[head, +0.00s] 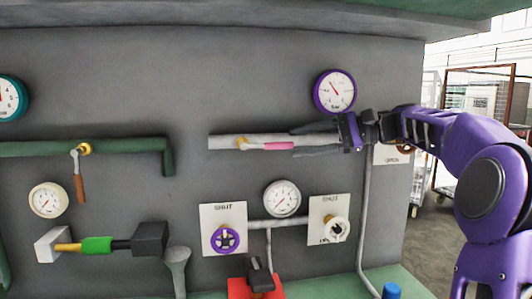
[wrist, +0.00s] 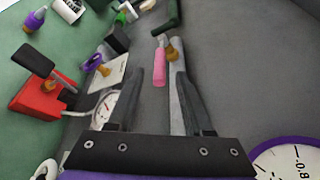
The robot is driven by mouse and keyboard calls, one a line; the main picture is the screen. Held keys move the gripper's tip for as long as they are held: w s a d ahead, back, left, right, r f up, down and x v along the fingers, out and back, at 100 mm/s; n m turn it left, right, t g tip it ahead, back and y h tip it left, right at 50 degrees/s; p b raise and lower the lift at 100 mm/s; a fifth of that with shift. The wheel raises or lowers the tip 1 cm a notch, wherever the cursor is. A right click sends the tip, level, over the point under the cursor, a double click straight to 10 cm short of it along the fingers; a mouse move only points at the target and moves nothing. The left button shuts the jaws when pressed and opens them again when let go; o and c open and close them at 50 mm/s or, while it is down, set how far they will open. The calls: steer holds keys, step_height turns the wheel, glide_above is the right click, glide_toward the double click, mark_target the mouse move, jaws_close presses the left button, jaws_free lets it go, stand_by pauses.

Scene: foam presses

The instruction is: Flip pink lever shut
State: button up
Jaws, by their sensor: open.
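The pink lever (head: 278,146) lies nearly level along the light grey pipe (head: 222,142), its handle reaching right from a brass hub (head: 242,142). In the wrist view the pink lever (wrist: 159,70) lies beside the pipe and its brass hub (wrist: 172,54). My gripper (head: 295,141) comes in from the right, its dark fingers pointing left at the handle's end. In the wrist view my gripper (wrist: 160,72) is open, and the handle appears between the fingertips. I cannot tell whether a finger touches it. No label for the pink lever is clearly visible.
A purple-rimmed gauge (head: 335,91) is just above my gripper. A green pipe (head: 30,149) with a brown lever (head: 80,188) is left. An "OPEN" plate (head: 392,155) sits behind my wrist.

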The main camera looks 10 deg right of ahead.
mark_target(266, 148)
steer(key=x, duration=0.8)
steer(key=shift+w+a+f+b, duration=0.1)
steer(key=shift+a+b, duration=0.3)
jaws_close()
stand_by(0.9)
